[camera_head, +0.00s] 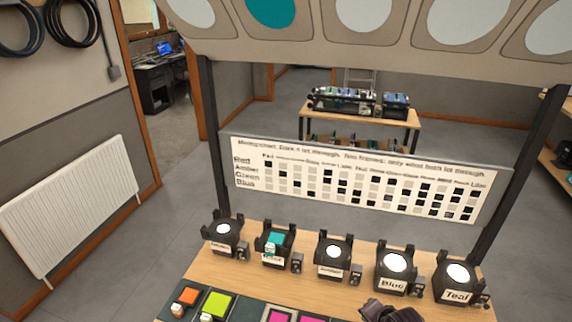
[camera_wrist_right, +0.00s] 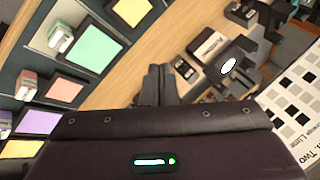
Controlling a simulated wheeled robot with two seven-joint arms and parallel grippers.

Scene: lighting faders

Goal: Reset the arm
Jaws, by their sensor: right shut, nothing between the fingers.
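My right gripper (camera_head: 388,312) shows at the bottom edge of the head view, low over the front of the table, below the lamp labelled Blue (camera_head: 392,285). In the right wrist view its dark fingers (camera_wrist_right: 165,86) are together with nothing between them. It is apart from the lamps. My left gripper is in neither view. Several black lamps stand in a row on the wooden table (camera_head: 268,285). The rightmost lamp is labelled Teal (camera_head: 457,294). A lamp on the left (camera_head: 273,239) holds a teal filter; the others shown have white lit tops.
Coloured filters, such as an orange one (camera_head: 187,296) and a lime one (camera_head: 217,305), lie in a dark tray at the table's front. A chart board (camera_head: 350,175) stands behind the lamps between black posts. A panel with round discs (camera_head: 270,8) hangs above.

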